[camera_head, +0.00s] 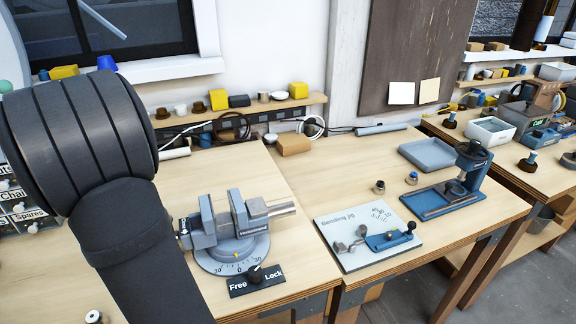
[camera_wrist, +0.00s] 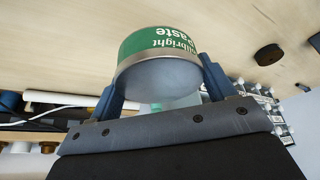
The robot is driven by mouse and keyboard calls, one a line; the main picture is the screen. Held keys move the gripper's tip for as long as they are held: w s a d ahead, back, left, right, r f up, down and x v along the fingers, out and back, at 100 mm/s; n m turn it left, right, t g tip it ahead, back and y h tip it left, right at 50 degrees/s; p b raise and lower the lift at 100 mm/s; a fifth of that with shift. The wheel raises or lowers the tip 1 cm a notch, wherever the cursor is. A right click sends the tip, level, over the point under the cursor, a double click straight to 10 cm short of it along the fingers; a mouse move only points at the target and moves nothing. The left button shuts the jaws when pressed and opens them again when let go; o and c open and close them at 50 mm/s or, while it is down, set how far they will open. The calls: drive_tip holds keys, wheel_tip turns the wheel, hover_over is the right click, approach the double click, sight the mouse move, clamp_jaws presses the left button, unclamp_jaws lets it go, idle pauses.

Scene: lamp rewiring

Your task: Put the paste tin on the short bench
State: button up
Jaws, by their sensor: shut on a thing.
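The paste tin (camera_wrist: 158,43), with a green side, pale lettering and a metal rim, is held between the two blue fingers of my gripper (camera_wrist: 160,78) in the wrist view. Its lettering appears upside down. A pale wooden surface shows behind it; I cannot tell the gap between them. In the head view my dark arm fills the left side, and neither the gripper nor the tin shows. Wooden benches carry the vise (camera_head: 233,222), the bending jig board (camera_head: 368,232) and, at the right, several boxes. I cannot tell which is the short bench.
A blue tray (camera_head: 429,154) and a blue press (camera_head: 465,175) stand on the middle bench with two small jars. A back shelf (camera_head: 240,112) holds blocks and cups. Bare wood (camera_head: 330,165) lies behind the jig. A black disc (camera_wrist: 268,54) shows in the wrist view.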

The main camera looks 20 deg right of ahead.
drive_tip(key=w+d+f+m+h, duration=0.1)
drive_tip(key=w+d+m, duration=0.15)
drive_tip(key=d, duration=0.95)
drive_tip(key=w+d+m+t+h, duration=0.1)
drive_tip(key=w+d+m, duration=0.15)
drive_tip(key=d, duration=1.05)
drive_tip(key=w+d+f+m, duration=0.1)
drive_tip(key=w+d+m, duration=0.15)
drive_tip(key=d, duration=0.95)
drive_tip(key=s+d+f+m+h, duration=0.15)
drive_tip(key=s+d, duration=0.35)
drive_tip(key=d, duration=0.6)
drive_tip(key=s+d+m+h, duration=0.1)
drive_tip(key=s+d+m, duration=0.25)
drive_tip(key=d, duration=0.85)
drive_tip(key=s+d+f+m+h, duration=0.15)
drive_tip(key=s+d, duration=0.35)
drive_tip(key=d, duration=0.6)
drive_tip(key=y, duration=0.1)
hover_over(323, 189)
drive_tip(key=s, duration=0.1)
drive_tip(key=shift+g, duration=0.3)
drive_tip(key=f, duration=0.6)
drive_tip(key=shift+s+a+f, duration=0.2)
drive_tip(key=shift+a+f, duration=0.05)
drive_tip(key=shift+a, duration=0.1)
drive_tip(key=shift+f, duration=1.95)
drive_tip(key=shift+f, duration=0.15)
drive_tip(key=o, duration=1.1)
drive_tip(key=shift+c, duration=0.2)
